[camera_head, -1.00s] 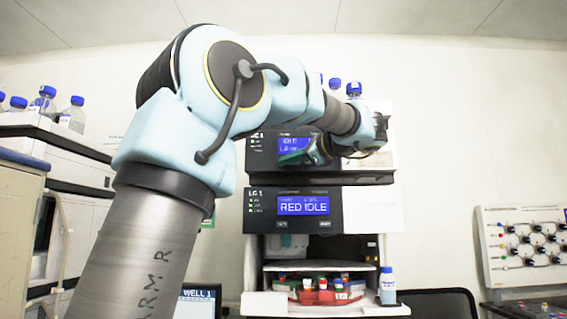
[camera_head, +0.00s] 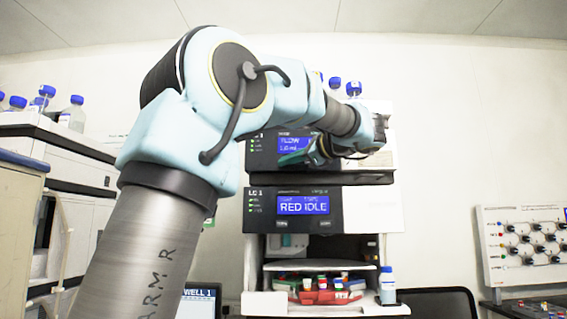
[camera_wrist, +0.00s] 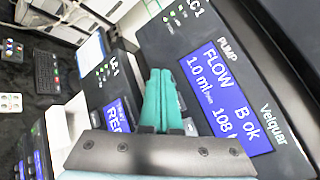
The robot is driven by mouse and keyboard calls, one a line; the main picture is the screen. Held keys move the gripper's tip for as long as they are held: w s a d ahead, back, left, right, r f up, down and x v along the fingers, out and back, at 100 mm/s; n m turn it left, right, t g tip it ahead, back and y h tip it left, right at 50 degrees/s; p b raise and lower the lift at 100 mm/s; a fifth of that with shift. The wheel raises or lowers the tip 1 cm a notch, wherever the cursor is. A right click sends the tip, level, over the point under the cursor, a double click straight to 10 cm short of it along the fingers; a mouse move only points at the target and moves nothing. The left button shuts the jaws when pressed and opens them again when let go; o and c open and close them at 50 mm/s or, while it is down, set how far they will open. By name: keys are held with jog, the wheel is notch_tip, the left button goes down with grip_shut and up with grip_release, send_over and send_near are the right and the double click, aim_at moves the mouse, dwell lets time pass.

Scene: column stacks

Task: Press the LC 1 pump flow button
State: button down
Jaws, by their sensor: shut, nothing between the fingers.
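The LC 1 pump unit (camera_head: 258,161) is the upper dark panel of the stack in the head view, partly covered by my arm. Its blue screen (camera_head: 292,143) reads FLOW. In the wrist view this screen (camera_wrist: 222,95) reads FLOW, 1.0 ml/min and B ok, with the label PUMP above it. My gripper (camera_wrist: 160,76) is shut and empty, its teal fingers just left of the pump screen in the wrist view. In the head view my gripper (camera_head: 300,156) is at the front of the pump panel. The flow button cannot be made out; contact cannot be told.
Below the pump is another LC 1 panel (camera_head: 262,210) with a screen reading RED IDLE. Under it an open bay holds a red tray (camera_head: 322,297) of small vials, with a blue-capped bottle (camera_head: 387,286) at its right. A knobbed panel (camera_head: 528,245) stands far right.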

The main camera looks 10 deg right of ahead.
jog(key=shift+s+a, duration=0.1)
jog(key=shift+s, duration=0.65)
jog(key=shift+b, duration=0.3)
jog(key=s, duration=0.2)
jog(key=s+a+b, duration=0.1)
jog(key=s, duration=0.2)
jog(key=shift+b, duration=0.3)
